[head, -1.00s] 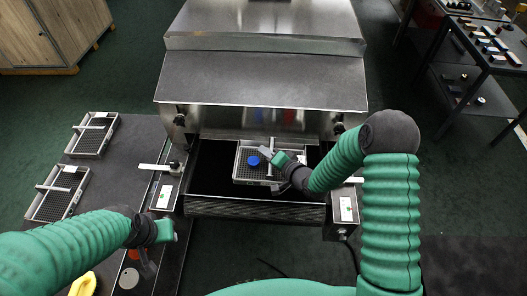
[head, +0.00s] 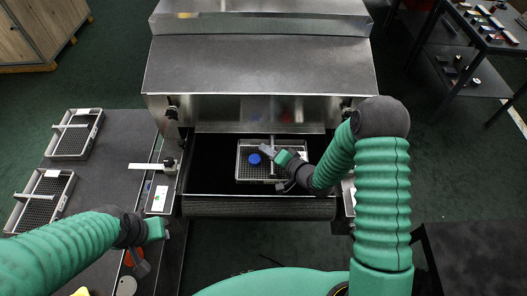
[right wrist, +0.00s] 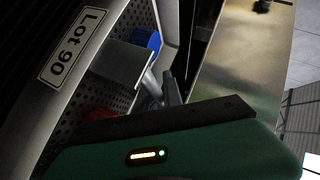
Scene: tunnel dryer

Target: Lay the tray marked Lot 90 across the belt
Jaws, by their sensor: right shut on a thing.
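The Lot 90 tray (head: 238,170) is a pale metal tray with a perforated floor, over the dark belt (head: 212,170) at the dryer mouth, right of the belt's middle. I cannot tell if it touches the belt. A blue item (head: 254,159) lies in it. In the right wrist view the Lot 90 label (right wrist: 72,47) is on its rim, with the blue item (right wrist: 152,40) and something red (right wrist: 103,114) inside. My right gripper (head: 275,160) is shut on the tray, by its handle bar; the fingertips are partly hidden. My left gripper (head: 150,245) is over the side table, apart from the tray; its jaws are unclear.
The steel dryer hood (head: 260,75) stands just beyond the tray. Two similar trays (head: 75,135) (head: 40,200) lie on the left table (head: 120,150). A small white-topped bracket (head: 155,167) flanks the belt's left side. Shelving with small parts (head: 470,60) stands far right.

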